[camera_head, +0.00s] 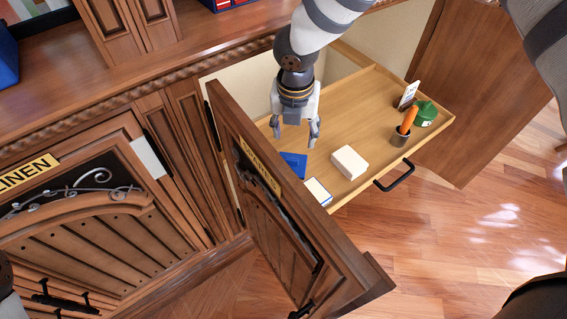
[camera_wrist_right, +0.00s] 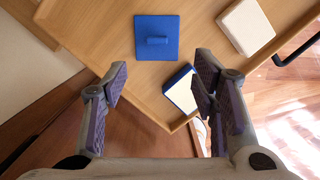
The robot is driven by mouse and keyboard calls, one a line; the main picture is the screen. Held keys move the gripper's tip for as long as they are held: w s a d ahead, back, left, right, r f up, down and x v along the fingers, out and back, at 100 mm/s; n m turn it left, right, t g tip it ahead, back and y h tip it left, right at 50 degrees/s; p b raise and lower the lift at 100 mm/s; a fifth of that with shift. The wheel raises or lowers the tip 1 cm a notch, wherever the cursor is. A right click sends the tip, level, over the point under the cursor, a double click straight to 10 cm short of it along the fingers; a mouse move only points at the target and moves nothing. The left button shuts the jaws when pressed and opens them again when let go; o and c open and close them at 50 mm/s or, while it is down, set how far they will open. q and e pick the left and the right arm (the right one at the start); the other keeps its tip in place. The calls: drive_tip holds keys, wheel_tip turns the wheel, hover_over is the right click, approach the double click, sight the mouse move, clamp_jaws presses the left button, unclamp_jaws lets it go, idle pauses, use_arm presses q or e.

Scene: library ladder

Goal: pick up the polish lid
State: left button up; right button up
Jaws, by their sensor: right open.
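The polish lid appears to be the flat blue square (camera_head: 293,163) with a small raised grip, lying on the bottom of the open wooden drawer (camera_head: 335,120). It shows whole in the right wrist view (camera_wrist_right: 143,40), ahead of the fingertips. My right gripper (camera_head: 294,137) is open and empty, pointing down above the drawer close to the lid and not around it. Its two fingers also show in the right wrist view (camera_wrist_right: 160,78). A blue-and-white box (camera_head: 318,191) lies near the drawer's corner, partly hidden by the cabinet door. My left gripper is not in view.
A white block (camera_head: 350,162), a dark cup (camera_head: 400,137) with an orange handle, a green item (camera_head: 425,113) and a white card (camera_head: 409,94) are in the drawer. The open cabinet door (camera_head: 285,215) stands close at the left. Bare drawer floor lies behind the block.

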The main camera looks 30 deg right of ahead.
sight(292, 159)
drive_tip(key=f, duration=0.4)
drive_tip(key=w+f+b, duration=0.1)
drive_tip(key=f, duration=0.3)
drive_tip(key=f+b, duration=0.1)
drive_tip(key=f, duration=0.2)
drive_tip(key=shift+w+d+f, duration=0.35)
drive_tip(key=shift+w+f, duration=0.05)
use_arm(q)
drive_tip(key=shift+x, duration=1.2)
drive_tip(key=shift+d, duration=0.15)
use_arm(e)
drive_tip(key=shift+c, duration=0.5)
drive_tip(key=c, duration=0.9)
